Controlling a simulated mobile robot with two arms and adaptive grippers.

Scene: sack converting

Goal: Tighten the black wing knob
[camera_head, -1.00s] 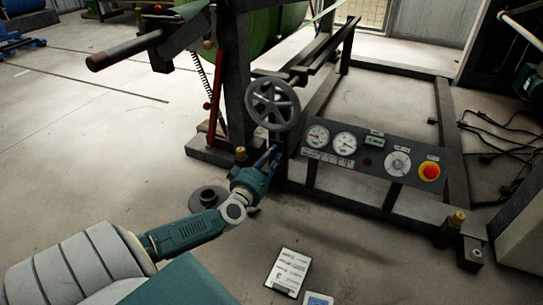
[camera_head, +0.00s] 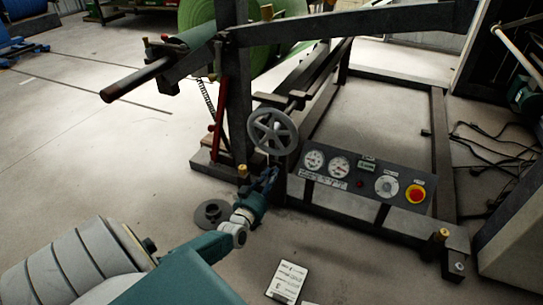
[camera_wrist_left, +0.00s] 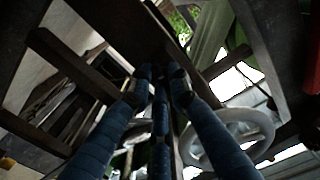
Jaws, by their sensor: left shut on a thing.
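My left gripper (camera_head: 271,175) reaches the dark machine post just below the grey handwheel (camera_head: 273,132). Its blue fingers also show in the left wrist view (camera_wrist_left: 160,80), where they close together on something small and dark against the dark frame. The black wing knob cannot be made out by itself; it is hidden between the fingertips and blends into the dark metal. My right gripper is not in view.
The control panel (camera_head: 335,186) with dials and a red stop button (camera_head: 415,194) stands right of the gripper. A dark beam (camera_head: 350,24) crosses above. A red lever (camera_head: 217,115) is left of the post. A round grey base (camera_head: 212,214) and a sheet (camera_head: 287,280) lie on the floor.

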